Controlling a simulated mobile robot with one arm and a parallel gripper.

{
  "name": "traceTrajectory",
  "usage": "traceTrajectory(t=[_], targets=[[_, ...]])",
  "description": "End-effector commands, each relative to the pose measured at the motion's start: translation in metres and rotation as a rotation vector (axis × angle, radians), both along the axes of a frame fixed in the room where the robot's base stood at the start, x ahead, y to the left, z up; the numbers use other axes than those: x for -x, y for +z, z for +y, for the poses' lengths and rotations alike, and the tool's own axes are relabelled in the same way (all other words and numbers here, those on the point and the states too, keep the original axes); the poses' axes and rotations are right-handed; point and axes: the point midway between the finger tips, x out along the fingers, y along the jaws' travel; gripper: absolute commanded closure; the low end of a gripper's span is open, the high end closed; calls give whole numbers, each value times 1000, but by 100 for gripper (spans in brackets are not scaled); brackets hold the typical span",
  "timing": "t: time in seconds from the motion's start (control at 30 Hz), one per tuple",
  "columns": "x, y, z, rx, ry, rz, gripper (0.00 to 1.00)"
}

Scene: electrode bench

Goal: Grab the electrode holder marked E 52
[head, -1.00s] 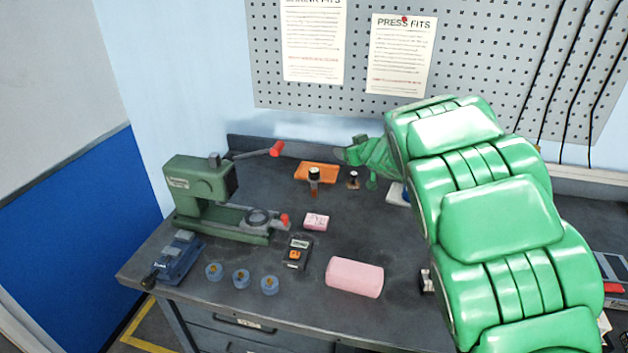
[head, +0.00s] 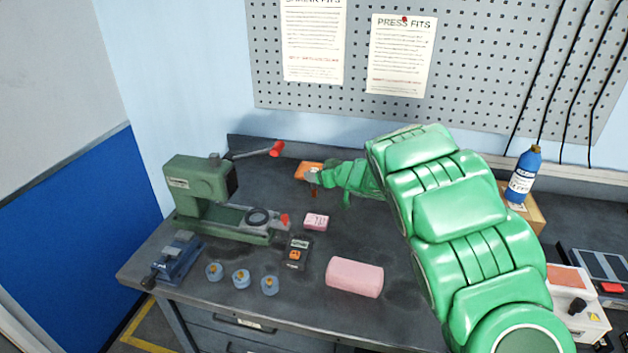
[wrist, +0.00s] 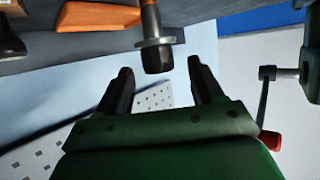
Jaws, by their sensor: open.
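An upright electrode holder (head: 313,191) stands in front of the orange tray at the back of the bench, mostly covered by my arm in the head view. In the wrist view the holder (wrist: 154,30) shows a dark end and a grey flange. No marking can be read, so I cannot tell whether it is E 52. My gripper (wrist: 160,70) is open, its two dark fingers pointing at the holder. The holder's dark end lies in the picture just beyond the fingertips, roughly between them; contact is not visible. In the head view my gripper (head: 326,176) is beside the holder.
The orange tray (head: 304,170) lies behind the holder. A green press (head: 200,190) with a red-tipped lever stands left. A small pink block (head: 316,222), black meter (head: 299,253), larger pink block (head: 354,277) and blue pucks (head: 241,279) lie in front. A blue bottle (head: 522,175) stands right.

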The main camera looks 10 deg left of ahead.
Motion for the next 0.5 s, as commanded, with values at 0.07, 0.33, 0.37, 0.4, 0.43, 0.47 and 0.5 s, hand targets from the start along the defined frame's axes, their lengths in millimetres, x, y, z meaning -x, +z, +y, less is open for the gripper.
traceTrajectory(t=[0.07,0.33,0.37,0.4,0.43,0.47,0.5], targets=[[-2,-2,3,0,1,0,33],[-15,-11,20,-3,4,-3,33],[-16,-14,22,-3,4,-1,33],[-18,-16,25,-2,4,-1,33],[-20,-17,27,-2,4,-1,33],[-21,-18,28,-1,3,0,33],[-24,-19,31,-1,3,0,33]])
